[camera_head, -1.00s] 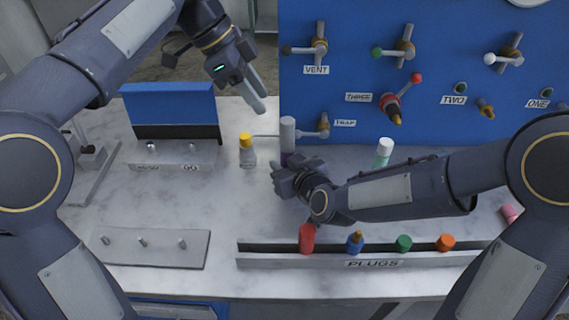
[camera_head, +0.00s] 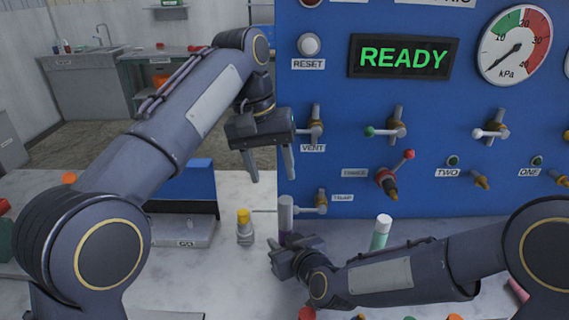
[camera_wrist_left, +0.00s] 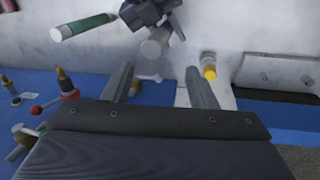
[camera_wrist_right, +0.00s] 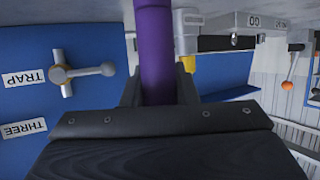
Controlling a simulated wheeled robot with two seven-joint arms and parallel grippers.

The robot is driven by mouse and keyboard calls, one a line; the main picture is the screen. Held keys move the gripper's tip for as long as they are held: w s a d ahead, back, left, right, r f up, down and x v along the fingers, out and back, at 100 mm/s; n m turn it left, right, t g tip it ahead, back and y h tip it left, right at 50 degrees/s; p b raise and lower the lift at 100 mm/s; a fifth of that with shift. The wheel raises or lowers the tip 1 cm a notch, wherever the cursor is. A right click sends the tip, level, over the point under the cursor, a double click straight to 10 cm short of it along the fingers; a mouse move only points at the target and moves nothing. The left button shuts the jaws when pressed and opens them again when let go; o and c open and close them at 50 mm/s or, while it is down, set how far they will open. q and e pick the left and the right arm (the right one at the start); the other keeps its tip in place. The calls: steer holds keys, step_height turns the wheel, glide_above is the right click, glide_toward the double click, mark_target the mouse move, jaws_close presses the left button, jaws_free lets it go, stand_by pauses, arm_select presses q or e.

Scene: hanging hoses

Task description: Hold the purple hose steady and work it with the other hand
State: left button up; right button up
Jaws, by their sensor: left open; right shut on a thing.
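The purple hose (camera_wrist_right: 157,50) runs between the fingers of my right gripper (camera_wrist_right: 160,88), which is shut on it. In the head view my right gripper (camera_head: 284,256) sits low at the hose, whose pale grey upper end (camera_head: 286,212) stands up beside the TRAP valve (camera_head: 321,202). The gripper hides the part of the hose below. My left gripper (camera_head: 271,168) is open and empty, fingers pointing down, above the hose's upper end. In the left wrist view the pale end (camera_wrist_left: 157,45) shows beyond the left gripper's parted fingers (camera_wrist_left: 158,75).
The blue panel (camera_head: 450,120) with valves, a gauge and a READY display (camera_head: 403,57) rises behind.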

mark_target(285, 199)
arm_select(q)
steer(key=n, duration=0.2)
steer(key=d+n+y, duration=0.1)
steer(key=n, duration=0.4)
steer(key=shift+s+d+r, duration=0.1)
steer(key=shift+d+r, duration=0.2)
steer(key=shift+d, duration=0.05)
steer(key=n, duration=0.2)
steer(key=d+n+y, duration=0.1)
steer(key=n, duration=0.2)
steer(key=shift+s+r, duration=0.15)
steer(key=shift+r, duration=0.05)
steer(key=shift+a+f, duration=0.1)
steer(key=shift+f, duration=0.35)
step_height(285, 199, down, 11)
steer(key=shift+f, duration=0.1)
steer(key=c, duration=1.1)
steer(key=shift+r, duration=0.85)
steer(key=shift+r, duration=2.45)
